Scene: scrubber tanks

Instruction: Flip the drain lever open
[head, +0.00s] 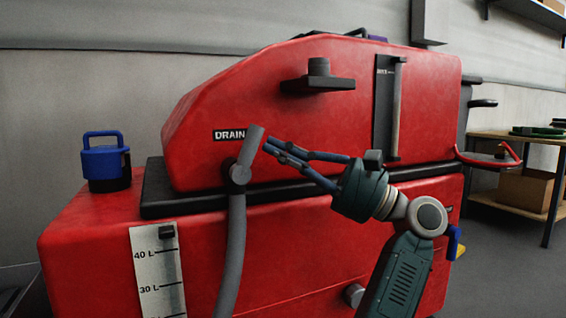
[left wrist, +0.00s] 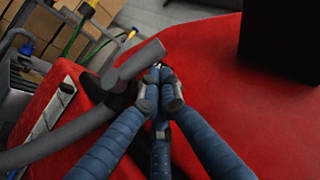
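The drain lever (head: 250,147) is a short grey bar on a round pivot, below and right of the DRAIN label (head: 229,135) on the red tank. It tilts up to the right. A grey hose (head: 234,250) hangs below the pivot. My left gripper (head: 270,148) has its blue fingers drawn together just right of the lever's upper end. In the left wrist view the fingertips (left wrist: 160,78) meet beside the lever (left wrist: 139,60), with nothing seen between them. I cannot tell whether they touch the lever. My right gripper is not in view.
The red tank (head: 300,110) fills the middle. A blue-handled cap (head: 104,160) stands at left, above a level scale (head: 158,270). A shelf table (head: 520,205) stands at right.

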